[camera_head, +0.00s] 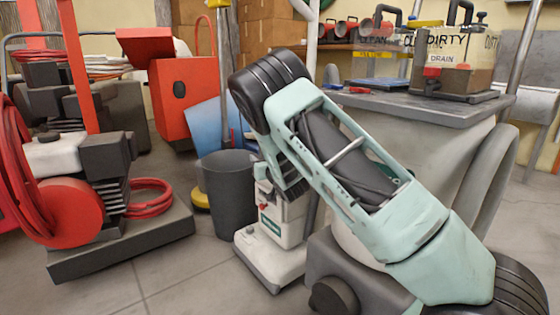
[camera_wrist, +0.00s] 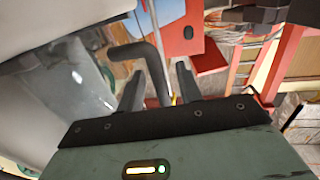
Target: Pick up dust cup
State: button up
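In the wrist view my gripper (camera_wrist: 159,82) points away from the camera with its two dark fingers apart. A dark, bent handle (camera_wrist: 150,58) passes between them, with a gap visible on each side. It reaches toward a translucent grey container (camera_wrist: 78,80) at the left, which looks like the dust cup; whether they are joined is hard to see. In the head view a white upright vacuum (camera_head: 283,222) stands on the floor just beyond my arm. My arm covers its upper part, and my fingers and the cup cannot be made out there.
A dark grey bin (camera_head: 229,195) stands left of the vacuum. A red machine (camera_head: 185,95) and a wheeled unit with a red hose reel (camera_head: 62,208) are farther left. A grey table (camera_head: 425,104) at right holds a clear tank marked DIRTY (camera_head: 455,78). Floor shows at lower left.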

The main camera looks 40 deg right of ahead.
grip_shut()
jog(key=shift+r, duration=0.1)
